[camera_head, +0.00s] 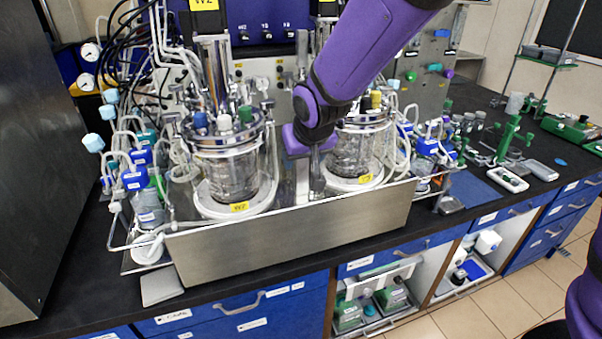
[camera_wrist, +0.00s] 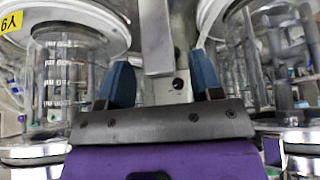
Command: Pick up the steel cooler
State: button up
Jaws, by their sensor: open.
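A grey steel upright piece, which looks like the steel cooler (camera_head: 316,178), stands between the two glass vessels in the head view. My gripper is above it and hides its upper part. In the wrist view, a steel bar, apparently the cooler (camera_wrist: 154,36), runs down from the top edge between the vessels, toward the gap between my fingers. My gripper (camera_wrist: 162,78) is open, with one blue-grey finger on each side of the bar's line. I cannot tell whether either finger touches it. The gripper's fingers are hard to make out in the head view.
The left glass vessel (camera_head: 226,168) and right glass vessel (camera_head: 357,150) stand close on either side, with tubes and lids around them. A steel front panel (camera_head: 290,240) runs below them. Blue-capped bottles (camera_head: 133,178) crowd the left.

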jog(key=shift+x, duration=1.1)
jog(key=c, duration=1.1)
jog(key=shift+o, duration=0.2)
jog(key=shift+r, duration=0.1)
